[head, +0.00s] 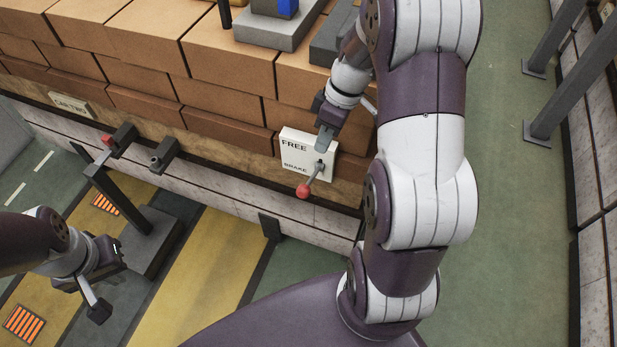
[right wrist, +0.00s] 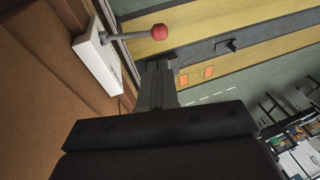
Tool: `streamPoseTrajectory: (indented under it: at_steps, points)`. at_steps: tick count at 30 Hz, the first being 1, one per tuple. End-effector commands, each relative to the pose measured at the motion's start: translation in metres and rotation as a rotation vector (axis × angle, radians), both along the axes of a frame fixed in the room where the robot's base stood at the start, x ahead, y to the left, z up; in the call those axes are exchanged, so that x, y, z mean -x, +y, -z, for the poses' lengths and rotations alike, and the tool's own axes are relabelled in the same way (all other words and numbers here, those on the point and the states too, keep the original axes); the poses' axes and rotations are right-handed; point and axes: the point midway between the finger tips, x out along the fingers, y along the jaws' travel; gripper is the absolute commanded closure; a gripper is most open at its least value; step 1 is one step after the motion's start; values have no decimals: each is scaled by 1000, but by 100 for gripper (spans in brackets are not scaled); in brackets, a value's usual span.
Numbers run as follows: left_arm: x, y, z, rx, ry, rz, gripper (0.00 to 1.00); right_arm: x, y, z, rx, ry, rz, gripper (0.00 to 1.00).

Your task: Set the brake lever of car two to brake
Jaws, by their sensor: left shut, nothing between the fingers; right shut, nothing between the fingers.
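A white plate (head: 294,147) marked FREE at the top and BRAKE below is on the side of the brick-loaded car. Its grey lever ends in a red knob (head: 303,191) and points down and left, with the knob below the BRAKE mark. The plate (right wrist: 97,62) and knob (right wrist: 160,32) also show in the right wrist view. My right gripper (head: 324,143) is shut and empty, in front of the plate's right part above the lever; contact cannot be told. It also shows in the right wrist view (right wrist: 158,82). My left gripper (head: 99,309) is shut and empty, low at the left.
A CAR TWO sign (head: 68,103) is on the car at the left. A dark post (head: 118,196) with a red-ended bar near its top stands beside the car. Large brown bricks (head: 230,62) are stacked on the car. Green floor (head: 510,220) is open at the right.

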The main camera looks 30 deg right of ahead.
Motion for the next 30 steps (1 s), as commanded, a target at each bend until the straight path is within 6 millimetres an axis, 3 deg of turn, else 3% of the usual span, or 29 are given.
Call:
streamPoseTrajectory:
  at_steps: [15,21,30]
  points:
    - [0,0,-2,0,0,0,100,2,32,100,1,4,-1,100]
    - [0,0,-2,0,0,0,100,2,37,117,3,2,-1,100]
    - [0,0,-2,0,0,0,100,2,38,119,3,2,-1,100]
